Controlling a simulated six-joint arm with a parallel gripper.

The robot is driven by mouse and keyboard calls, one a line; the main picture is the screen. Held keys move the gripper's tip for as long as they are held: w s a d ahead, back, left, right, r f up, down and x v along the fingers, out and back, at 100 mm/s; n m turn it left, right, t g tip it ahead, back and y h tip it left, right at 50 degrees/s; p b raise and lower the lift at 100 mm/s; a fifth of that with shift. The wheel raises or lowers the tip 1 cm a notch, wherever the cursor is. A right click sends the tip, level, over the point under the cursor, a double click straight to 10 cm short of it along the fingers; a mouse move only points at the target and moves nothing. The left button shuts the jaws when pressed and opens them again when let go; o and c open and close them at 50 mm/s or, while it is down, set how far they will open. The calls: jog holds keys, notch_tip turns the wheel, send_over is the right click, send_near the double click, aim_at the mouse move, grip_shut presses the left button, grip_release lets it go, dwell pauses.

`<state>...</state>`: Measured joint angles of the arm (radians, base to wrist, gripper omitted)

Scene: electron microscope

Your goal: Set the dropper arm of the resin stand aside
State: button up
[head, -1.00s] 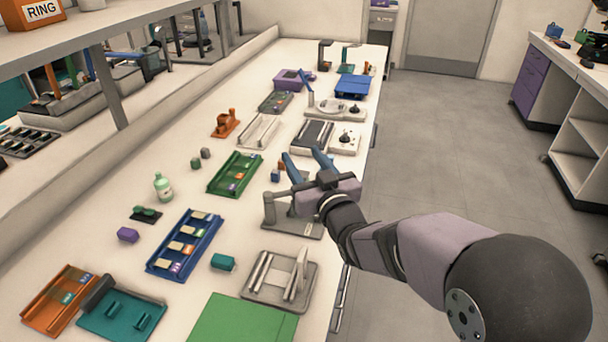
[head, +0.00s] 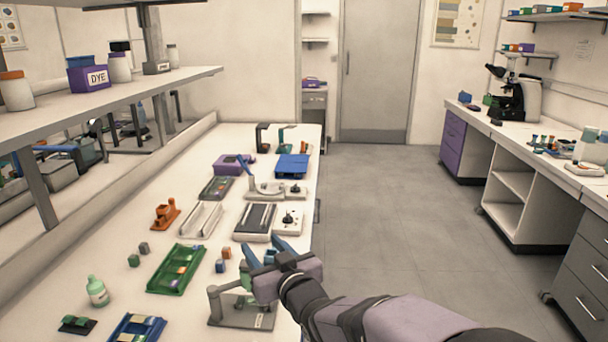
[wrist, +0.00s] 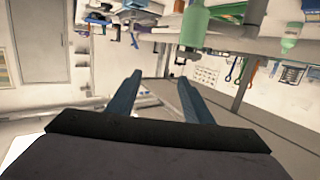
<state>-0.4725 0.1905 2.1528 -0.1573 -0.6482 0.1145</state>
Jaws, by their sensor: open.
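A grey stand (head: 232,316) with a flat base, a post and a short arm (head: 228,287) at its top stands at the front right edge of the bench; it looks like the resin stand. A small label is on its base. My gripper (head: 267,247) is over this stand, its two blue fingers apart and pointing away up the bench. The gripper body hides part of the stand and the arm's right end, so I cannot tell whether they touch. In the wrist view the open fingers (wrist: 158,88) have nothing between them, and the stand cannot be made out.
A green tray (head: 176,270) and small cubes lie left of the stand. A pale green bottle (head: 97,292) stands farther left. A grey-topped device (head: 255,222) and a joystick unit (head: 288,221) stand beyond the gripper. Open floor (head: 390,220) lies right of the bench.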

jog(key=s+d+f+m+g+h, duration=0.2)
jog(key=s+d+f+g+h, duration=0.15)
jog(key=d+f, duration=0.6)
jog(key=s+d+f+m+g+h, duration=0.2)
jog(key=s+d+f+h, duration=0.15)
jog(key=d+f, duration=0.55)
jog(key=s+d+f+m+g+h, duration=0.1)
jog(key=s+d+f+g, duration=0.2)
jog(key=s+d, duration=0.35)
jog(key=s+d+f+m+g+h, duration=0.1)
jog(key=s+d+f+m+g, duration=0.2)
jog(key=s, duration=0.6)
jog(key=s+r+n+g, duration=0.1)
jog(key=s+r+g, duration=0.2)
jog(key=s, duration=0.3)
notch_tip(320, 180, up, 20)
jog(key=p, duration=2.1)
jog(key=shift+d+r, duration=0.15)
jog(key=shift+d, duration=0.1)
jog(key=shift+t, duration=0.25)
